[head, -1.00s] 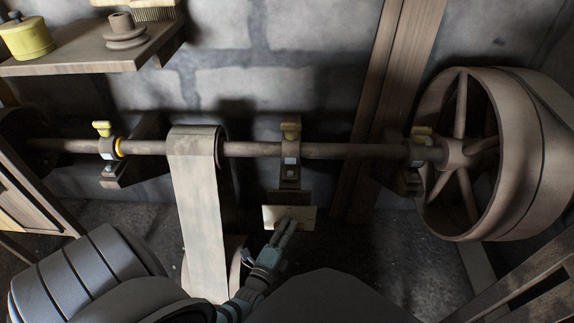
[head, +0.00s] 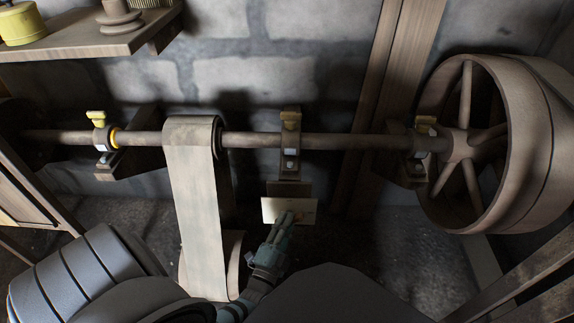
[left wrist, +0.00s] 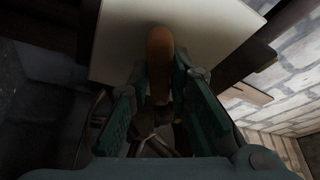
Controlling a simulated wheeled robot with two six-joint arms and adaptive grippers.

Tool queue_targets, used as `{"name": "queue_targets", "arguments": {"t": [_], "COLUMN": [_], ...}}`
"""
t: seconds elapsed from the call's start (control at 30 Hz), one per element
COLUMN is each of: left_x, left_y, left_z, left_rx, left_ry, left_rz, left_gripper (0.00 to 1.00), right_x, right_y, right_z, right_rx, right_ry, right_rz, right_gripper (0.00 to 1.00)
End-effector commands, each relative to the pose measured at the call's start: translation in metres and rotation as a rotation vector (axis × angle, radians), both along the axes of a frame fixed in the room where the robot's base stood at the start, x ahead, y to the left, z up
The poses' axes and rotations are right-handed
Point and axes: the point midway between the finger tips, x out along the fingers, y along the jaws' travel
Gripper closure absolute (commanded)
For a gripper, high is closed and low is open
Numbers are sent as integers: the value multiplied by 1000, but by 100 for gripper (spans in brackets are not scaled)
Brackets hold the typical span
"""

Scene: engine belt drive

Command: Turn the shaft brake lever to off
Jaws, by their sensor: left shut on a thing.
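The shaft brake lever shows as an orange-brown handle (left wrist: 159,62) in the left wrist view, standing in front of a pale plate (left wrist: 120,45). In the head view only a small orange bit of the lever (head: 299,216) shows beside my fingertips, against the pale plate (head: 270,207) below the shaft's middle bearing. My left gripper (head: 288,218) is shut on the lever; in the left wrist view its two green fingers (left wrist: 158,85) lie on either side of the handle. The lever's lower part is hidden between the fingers. My right gripper is not in view.
A horizontal shaft (head: 340,141) runs above the plate through several bearings. A wide pale belt (head: 195,220) hangs just left of my gripper. A large spoked pulley (head: 540,150) is at the right, and a shelf (head: 80,48) at upper left. Floor right of my gripper is clear.

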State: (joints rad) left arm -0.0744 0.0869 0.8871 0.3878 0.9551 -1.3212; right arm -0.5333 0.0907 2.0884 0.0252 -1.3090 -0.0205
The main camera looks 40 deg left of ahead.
Motion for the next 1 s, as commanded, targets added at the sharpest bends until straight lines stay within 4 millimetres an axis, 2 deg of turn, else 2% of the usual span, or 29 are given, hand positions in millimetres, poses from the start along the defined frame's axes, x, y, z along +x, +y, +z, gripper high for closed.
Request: {"name": "queue_targets", "arguments": {"t": [0.33, 0.77, 0.8, 0.9, 1.0], "left_x": [0, 0, 0, 0, 0], "left_y": [0, 0, 0, 0, 0], "left_z": [-1, -1, -1, -1, -1], "left_rx": [-103, -114, -114, -114, -114], "left_ry": [-76, -83, -83, -83, -84], "left_rz": [0, 1, 1, 1, 1], "left_gripper": [100, 100, 79, 63, 63], "right_x": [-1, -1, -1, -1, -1], "right_y": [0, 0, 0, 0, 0], "right_z": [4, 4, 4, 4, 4], "right_rx": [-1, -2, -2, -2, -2], "right_ry": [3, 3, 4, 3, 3], "right_rz": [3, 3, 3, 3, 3], "right_gripper": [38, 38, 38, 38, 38]}}
